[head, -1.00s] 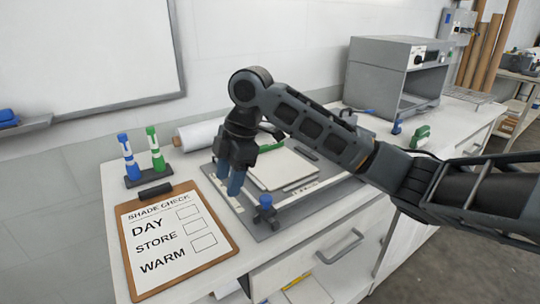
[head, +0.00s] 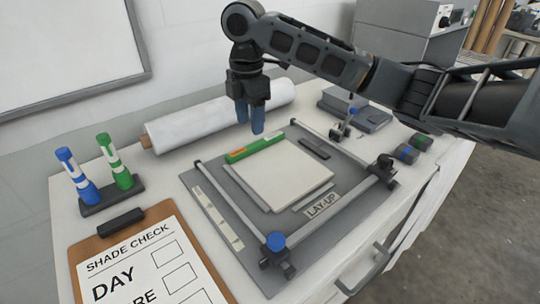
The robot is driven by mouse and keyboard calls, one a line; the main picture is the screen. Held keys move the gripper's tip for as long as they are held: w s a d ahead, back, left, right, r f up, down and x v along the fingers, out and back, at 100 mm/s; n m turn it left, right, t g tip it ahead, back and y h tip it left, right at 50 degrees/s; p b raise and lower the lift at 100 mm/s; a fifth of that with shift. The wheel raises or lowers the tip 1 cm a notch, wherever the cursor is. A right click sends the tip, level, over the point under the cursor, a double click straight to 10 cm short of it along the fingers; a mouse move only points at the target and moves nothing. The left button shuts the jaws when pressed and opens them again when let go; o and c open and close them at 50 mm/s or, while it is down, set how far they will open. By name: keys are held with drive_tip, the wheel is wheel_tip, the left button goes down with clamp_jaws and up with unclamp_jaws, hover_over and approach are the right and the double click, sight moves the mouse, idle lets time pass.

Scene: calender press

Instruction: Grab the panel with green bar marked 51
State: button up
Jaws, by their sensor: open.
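A pale square panel (head: 285,178) lies on the grey lay-up board on the bench. A green bar (head: 256,148) with a small orange patch runs along its far left edge. The number on the bar is too small to read. My gripper (head: 251,120), with two blue fingers pointing down, hangs above and just behind the green bar. It is open and empty, apart from the panel.
The lay-up board (head: 222,232) has raised rails and a blue-knobbed clamp (head: 276,242) at its front. A white roll (head: 220,112) lies behind. A clipboard (head: 155,262) and a stand with blue and green markers (head: 112,196) are on the left. Dark blocks (head: 407,152) sit right.

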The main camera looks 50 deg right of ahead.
sight(252, 145)
drive_tip(key=shift+d+f+p, duration=0.2)
drive_tip(key=shift+f+p, duration=0.5)
drive_tip(key=shift+f, duration=2.7)
clamp_jaws()
